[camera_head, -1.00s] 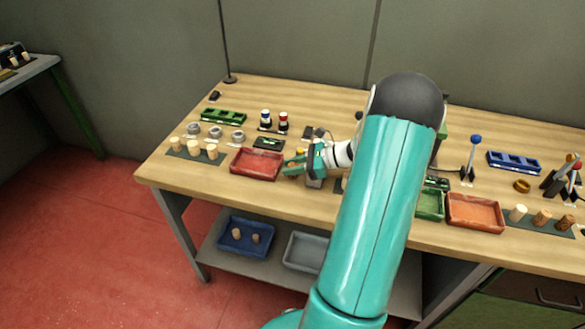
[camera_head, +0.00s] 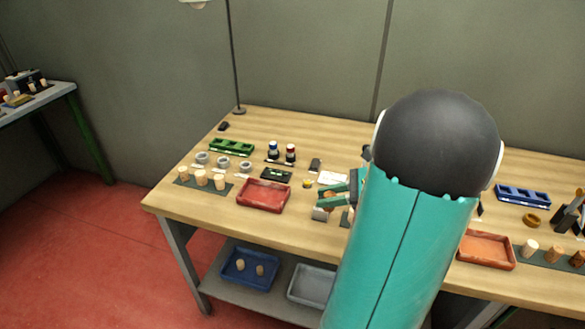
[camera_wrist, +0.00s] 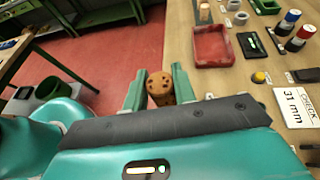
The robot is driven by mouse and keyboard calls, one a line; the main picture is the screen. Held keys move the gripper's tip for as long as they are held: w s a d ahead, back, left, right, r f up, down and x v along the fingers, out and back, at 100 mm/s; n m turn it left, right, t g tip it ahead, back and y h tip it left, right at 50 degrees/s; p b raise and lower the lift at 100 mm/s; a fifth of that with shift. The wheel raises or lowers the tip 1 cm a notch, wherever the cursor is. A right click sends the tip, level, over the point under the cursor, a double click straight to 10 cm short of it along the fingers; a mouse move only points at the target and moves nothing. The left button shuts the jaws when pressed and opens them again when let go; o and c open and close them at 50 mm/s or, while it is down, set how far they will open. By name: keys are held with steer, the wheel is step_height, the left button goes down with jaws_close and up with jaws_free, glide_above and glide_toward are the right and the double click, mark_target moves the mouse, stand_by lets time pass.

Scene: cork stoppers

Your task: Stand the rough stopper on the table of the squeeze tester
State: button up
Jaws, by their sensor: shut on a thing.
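My gripper (camera_wrist: 159,76) is shut on the rough stopper (camera_wrist: 160,85), a light brown cork with dark pits on its end face. In the wrist view the stopper sits between the two green fingers. In the head view my gripper (camera_head: 326,196) is over the middle of the bench, near a small grey block (camera_head: 322,214) at the front. The stopper is small there and partly hidden by the fingers. I cannot pick out the squeeze tester; my arm covers much of the bench right of the gripper.
A red tray (camera_head: 263,196) lies left of my gripper, with pale stoppers (camera_head: 201,178) beyond it. A white card reading 31 mm (camera_wrist: 298,108) and a yellow button (camera_wrist: 260,77) are close by. An orange tray (camera_head: 486,251) and a blue rack (camera_head: 523,196) lie at right.

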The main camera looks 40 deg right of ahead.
steer(key=shift+s, duration=0.1)
steer(key=w+a+f, duration=0.2)
steer(key=w+a, duration=0.2)
steer(key=w, duration=0.1)
steer(key=w+a+f+n+g+y, duration=0.1)
steer(key=w+a+f, duration=0.2)
steer(key=w, duration=0.3)
steer(key=w+a+f+n, duration=0.1)
steer(key=w+a+f, duration=0.1)
steer(key=w+a, duration=0.2)
steer(key=shift+w+a+f+g+y, duration=0.15)
steer(key=shift+w+a+f, duration=0.05)
steer(key=shift+w, duration=0.25)
steer(key=shift+w+a+f+g+y, duration=0.15)
steer(key=shift+w+a+f, duration=0.05)
steer(key=shift+w, duration=0.2)
steer(key=w+a+f, duration=0.4)
steer(key=a+f, duration=0.1)
steer(key=a, duration=0.4)
steer(key=w+a+f+n+g+y, duration=0.1)
steer(key=w+a+f, duration=0.3)
steer(key=a, duration=0.6)
steer(key=shift+a+f+n+g, duration=0.3)
steer(key=shift+f, duration=0.55)
